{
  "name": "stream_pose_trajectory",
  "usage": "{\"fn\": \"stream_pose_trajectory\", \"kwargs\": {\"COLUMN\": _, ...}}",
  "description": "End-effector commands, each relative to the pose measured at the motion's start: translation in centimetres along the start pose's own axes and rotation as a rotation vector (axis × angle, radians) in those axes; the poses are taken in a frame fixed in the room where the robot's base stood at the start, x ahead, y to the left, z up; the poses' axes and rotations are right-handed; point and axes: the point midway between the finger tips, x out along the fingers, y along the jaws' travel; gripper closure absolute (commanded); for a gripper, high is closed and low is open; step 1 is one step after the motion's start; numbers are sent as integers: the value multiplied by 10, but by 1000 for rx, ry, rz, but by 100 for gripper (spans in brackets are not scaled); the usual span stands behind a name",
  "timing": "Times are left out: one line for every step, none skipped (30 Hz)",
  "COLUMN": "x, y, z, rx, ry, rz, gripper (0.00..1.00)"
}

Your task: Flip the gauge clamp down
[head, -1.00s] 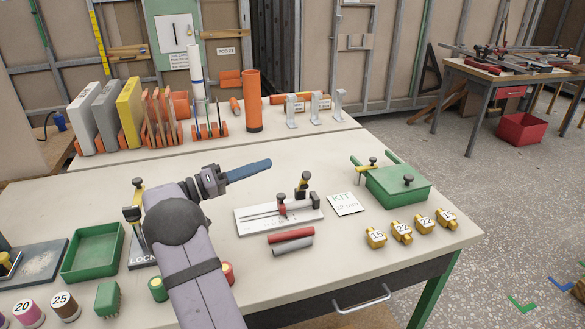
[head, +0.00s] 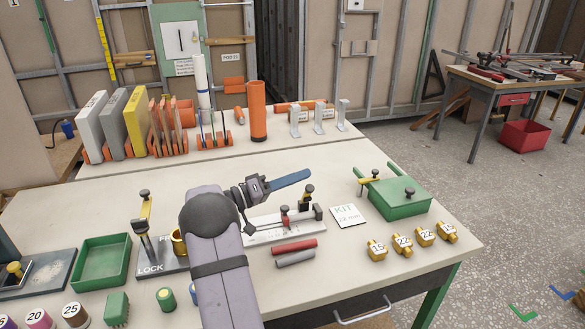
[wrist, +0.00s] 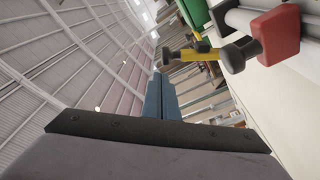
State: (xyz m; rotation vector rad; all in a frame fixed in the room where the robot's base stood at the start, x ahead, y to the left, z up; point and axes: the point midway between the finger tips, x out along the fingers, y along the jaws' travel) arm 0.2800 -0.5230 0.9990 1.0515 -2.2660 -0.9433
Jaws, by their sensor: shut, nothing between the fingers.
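The gauge is a white plate with a scale (head: 262,236), a red slider with a dark knob (head: 285,215) and a dark end block. The gauge clamp (head: 304,201) stands up at its back edge, a yellow lever with a black knob. In the wrist view the red slider (wrist: 278,36) is large at upper right, and a yellow lever with black ends (wrist: 190,55), apparently this clamp, lies beside it. My gripper (head: 307,173) has its blue fingers together and empty. In the head view it appears just above and behind the clamp knob; the wrist view shows the fingertips (wrist: 161,78) apart from it.
Red and grey rods (head: 294,247) lie before the gauge. A KIT card (head: 348,214), a green box with a clamp (head: 398,199) and several brass fittings (head: 401,243) are right. A LOCK/FREE plate with an upright yellow clamp (head: 146,212) stands left. Bare tabletop lies behind the gauge.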

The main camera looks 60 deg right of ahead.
Motion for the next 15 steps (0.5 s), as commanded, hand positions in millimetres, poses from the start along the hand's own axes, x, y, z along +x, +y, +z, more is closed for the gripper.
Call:
{"fn": "stream_pose_trajectory", "kwargs": {"x": -2, "y": 1, "z": 3, "rx": -3, "ry": 0, "rz": 0, "gripper": 100}}
{"fn": "stream_pose_trajectory", "kwargs": {"x": -2, "y": 1, "z": 6, "rx": -3, "ry": 0, "rz": 0, "gripper": 100}}
{"fn": "stream_pose_trajectory", "kwargs": {"x": -3, "y": 0, "z": 8, "rx": -2, "ry": 0, "rz": 0, "gripper": 100}}
{"fn": "stream_pose_trajectory", "kwargs": {"x": -4, "y": 1, "z": 9, "rx": -2, "ry": 0, "rz": 0, "gripper": 100}}
{"fn": "stream_pose_trajectory", "kwargs": {"x": -4, "y": 1, "z": 11, "rx": -2, "ry": 0, "rz": 1, "gripper": 100}}
{"fn": "stream_pose_trajectory", "kwargs": {"x": -5, "y": 0, "z": 12, "rx": -1, "ry": 0, "rz": 1, "gripper": 100}}
{"fn": "stream_pose_trajectory", "kwargs": {"x": -5, "y": 0, "z": 13, "rx": -1, "ry": 0, "rz": 1, "gripper": 100}}
{"fn": "stream_pose_trajectory", "kwargs": {"x": -5, "y": 0, "z": 13, "rx": -1, "ry": 0, "rz": 1, "gripper": 100}}
{"fn": "stream_pose_trajectory", "kwargs": {"x": -5, "y": 0, "z": 14, "rx": 0, "ry": 0, "rz": 1, "gripper": 100}}
{"fn": "stream_pose_trajectory", "kwargs": {"x": -6, "y": 0, "z": 14, "rx": 0, "ry": 0, "rz": 1, "gripper": 100}}
{"fn": "stream_pose_trajectory", "kwargs": {"x": -6, "y": 0, "z": 14, "rx": 0, "ry": 0, "rz": 1, "gripper": 100}}
{"fn": "stream_pose_trajectory", "kwargs": {"x": -6, "y": 0, "z": 14, "rx": 0, "ry": 0, "rz": 1, "gripper": 100}}
{"fn": "stream_pose_trajectory", "kwargs": {"x": -6, "y": 0, "z": 14, "rx": 0, "ry": 0, "rz": 1, "gripper": 100}}
{"fn": "stream_pose_trajectory", "kwargs": {"x": -6, "y": 0, "z": 14, "rx": 0, "ry": 0, "rz": 1, "gripper": 100}}
{"fn": "stream_pose_trajectory", "kwargs": {"x": -6, "y": 0, "z": 14, "rx": 0, "ry": 0, "rz": 1, "gripper": 100}}
